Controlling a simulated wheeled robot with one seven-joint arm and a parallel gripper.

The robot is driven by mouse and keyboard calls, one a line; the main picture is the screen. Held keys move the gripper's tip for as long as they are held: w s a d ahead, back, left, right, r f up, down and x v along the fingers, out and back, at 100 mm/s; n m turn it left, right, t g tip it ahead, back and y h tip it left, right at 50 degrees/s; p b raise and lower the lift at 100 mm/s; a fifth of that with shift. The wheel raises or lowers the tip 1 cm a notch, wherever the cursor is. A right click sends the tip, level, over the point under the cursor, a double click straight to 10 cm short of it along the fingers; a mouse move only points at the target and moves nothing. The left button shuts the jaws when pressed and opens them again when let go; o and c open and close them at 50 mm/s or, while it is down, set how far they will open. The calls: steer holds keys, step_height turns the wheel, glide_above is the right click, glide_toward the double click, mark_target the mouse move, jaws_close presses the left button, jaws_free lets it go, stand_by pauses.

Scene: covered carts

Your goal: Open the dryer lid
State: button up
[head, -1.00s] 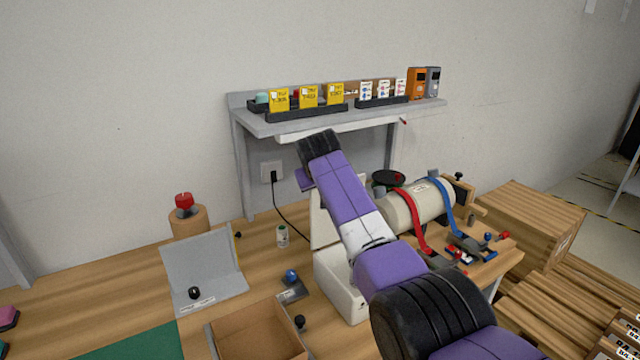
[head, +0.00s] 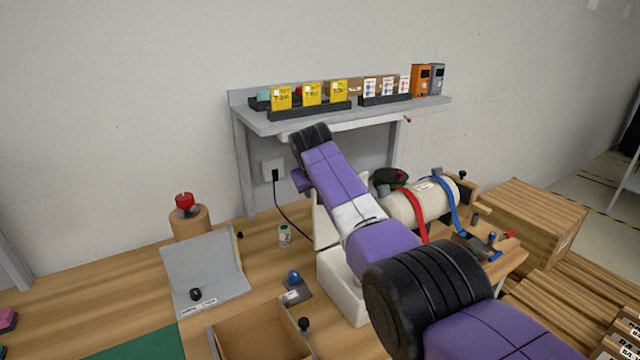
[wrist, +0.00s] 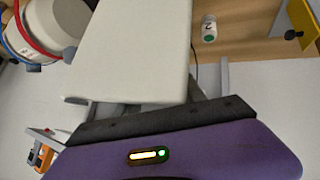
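The dryer is a white box (head: 340,290) on the wooden bench, partly hidden behind my arm in the head view. Its white lid (head: 323,228) stands raised, roughly upright, at the back of the box. In the wrist view a large white panel (wrist: 130,50), which looks like the lid, fills the upper middle, close in front of my gripper (wrist: 155,120). The panel's lower edge lies by the dark finger bar. Whether they touch, and how far the fingers are apart, I cannot tell. In the head view my arm hides the fingers.
A grey shelf (head: 290,122) with boxes stands behind the dryer. A cream cylinder (head: 408,208) with red and blue straps lies to the right. A small jar (head: 284,236), a blue-knobbed block (head: 293,287) and an open brown box (head: 262,335) are to the left.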

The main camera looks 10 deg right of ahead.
steer(key=shift+s+d+f, duration=0.2)
steer(key=shift+d+f, duration=0.05)
steer(key=b+v, duration=0.1)
steer(key=v, duration=0.7)
steer(key=shift+w+a+r, duration=0.15)
steer(key=shift+w+a, duration=0.05)
stand_by(0.3)
steer(key=a+r+p, duration=0.3)
steer(key=r+p, duration=0.3)
steer(key=r, duration=0.2)
steer(key=shift+s+a+p, duration=0.25)
steer(key=shift+s+p, duration=0.05)
steer(key=shift+p, duration=0.05)
stand_by(0.6)
steer(key=shift+r+p, duration=0.15)
steer(key=shift+p, duration=0.15)
